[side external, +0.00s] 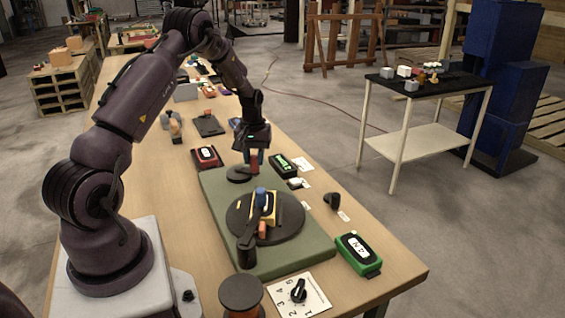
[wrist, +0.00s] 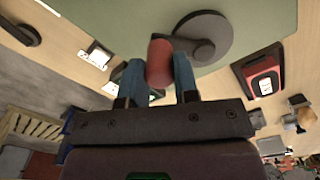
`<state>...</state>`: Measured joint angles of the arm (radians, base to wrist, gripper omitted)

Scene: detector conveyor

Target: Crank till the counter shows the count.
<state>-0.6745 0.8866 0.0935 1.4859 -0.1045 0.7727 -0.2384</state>
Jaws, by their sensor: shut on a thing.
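My gripper (side external: 254,154) is at the far end of the green base (side external: 312,247), pointing down. In the wrist view its two blue fingers (wrist: 158,78) are closed around a red upright crank handle (wrist: 160,60).
A red box with a display (side external: 206,157) is left of the crank. A green box with a display (side external: 358,254) is at the right table edge. A numbered dial card (side external: 312,298) and a reddish spool (side external: 240,290) are in front. Small black parts lie right of the base.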

